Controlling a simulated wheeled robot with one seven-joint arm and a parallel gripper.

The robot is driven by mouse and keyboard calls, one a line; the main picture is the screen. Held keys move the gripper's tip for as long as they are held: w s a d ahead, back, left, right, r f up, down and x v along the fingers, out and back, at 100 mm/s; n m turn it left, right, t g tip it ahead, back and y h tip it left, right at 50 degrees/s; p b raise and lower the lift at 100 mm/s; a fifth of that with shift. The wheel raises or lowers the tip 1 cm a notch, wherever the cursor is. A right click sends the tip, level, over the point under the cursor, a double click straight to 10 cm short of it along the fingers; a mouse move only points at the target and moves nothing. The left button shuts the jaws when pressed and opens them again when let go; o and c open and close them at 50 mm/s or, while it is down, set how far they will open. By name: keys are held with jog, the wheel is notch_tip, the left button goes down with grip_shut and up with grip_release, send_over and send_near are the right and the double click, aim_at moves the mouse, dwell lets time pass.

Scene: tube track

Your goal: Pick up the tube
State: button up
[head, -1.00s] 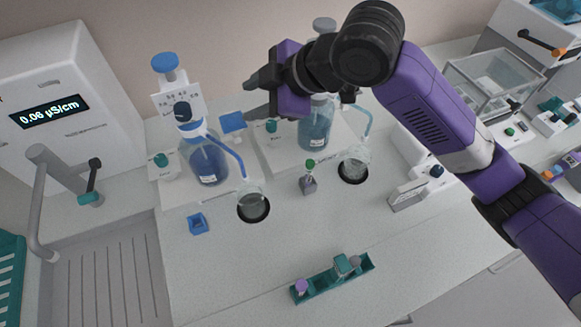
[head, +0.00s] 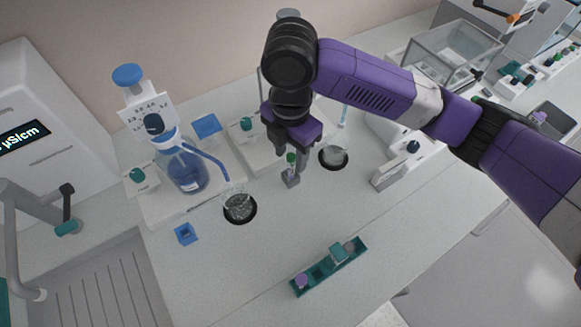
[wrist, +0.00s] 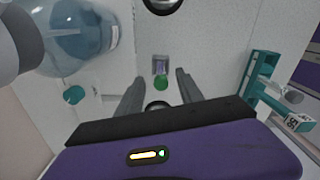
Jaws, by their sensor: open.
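A small tube with a green cap (head: 291,157) stands upright in a small grey holder (head: 290,180) on the bench. In the wrist view the green cap (wrist: 161,83) shows between my fingers, with the grey-violet holder (wrist: 160,65) just beyond it. My gripper (head: 288,166) points down over this tube, open, with a finger on each side. In the wrist view my gripper (wrist: 159,79) shows clear gaps between both fingers and the cap. The tube body is mostly hidden by the cap and the holder.
A blue-liquid bottle (head: 187,172) and a beaker (head: 239,206) stand to the left. Another beaker (head: 333,156) is close on the right. The bench between is clear.

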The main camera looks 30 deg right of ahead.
aim_at(290, 164)
jog(key=shift+f+p, duration=0.35)
jog(key=shift+f, duration=1.6)
grip_shut()
jog(key=shift+r, duration=0.1)
notch_tip(290, 164, up, 20)
jog(key=b, duration=0.1)
